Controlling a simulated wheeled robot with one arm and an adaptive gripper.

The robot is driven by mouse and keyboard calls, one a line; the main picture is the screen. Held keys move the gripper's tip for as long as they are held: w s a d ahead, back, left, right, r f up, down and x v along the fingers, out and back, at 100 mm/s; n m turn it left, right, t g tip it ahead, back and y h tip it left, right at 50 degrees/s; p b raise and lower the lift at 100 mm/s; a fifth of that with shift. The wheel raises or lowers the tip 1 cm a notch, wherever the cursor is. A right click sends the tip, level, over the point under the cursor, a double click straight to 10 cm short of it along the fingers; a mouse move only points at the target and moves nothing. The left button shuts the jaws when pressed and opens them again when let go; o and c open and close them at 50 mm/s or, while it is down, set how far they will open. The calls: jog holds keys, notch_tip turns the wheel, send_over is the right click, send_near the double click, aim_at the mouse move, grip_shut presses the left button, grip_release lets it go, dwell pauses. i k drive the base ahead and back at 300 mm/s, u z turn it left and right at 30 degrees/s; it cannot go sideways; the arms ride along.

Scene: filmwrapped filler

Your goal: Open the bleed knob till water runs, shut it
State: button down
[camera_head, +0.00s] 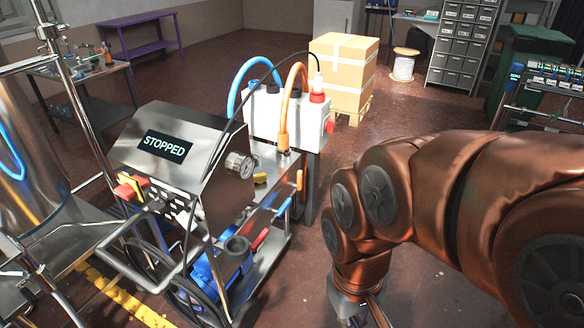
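A steel pump cart (175,140) stands left of centre, its dark display (166,146) reading STOPPED. A round pressure gauge (240,164) sits on its right side. A small yellow part (260,179) lies just right of the gauge; I cannot tell whether it is the bleed knob. Below are a red handle (260,238), a blue handle (283,207) and an orange handle (299,181). No running water shows. My gripper (362,318) points down at the bottom edge, right of the cart and apart from it. Its fingertips are cut off by the frame.
A white tank (270,112) with a blue hose (238,78) and an orange hose (284,113) stands behind the cart. A red and yellow switch (131,187) is on the cart's left. Cardboard boxes (344,70) stand behind. The floor between cart and arm is clear.

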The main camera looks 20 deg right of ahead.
aim_at(259, 178)
jog(key=z, duration=0.05)
jog(key=i, duration=0.5)
jog(key=k, duration=1)
jog(key=z, duration=0.7)
jog(key=i, duration=0.85)
jog(key=u, duration=0.55)
jog(key=i, duration=0.6)
jog(key=u, duration=0.45)
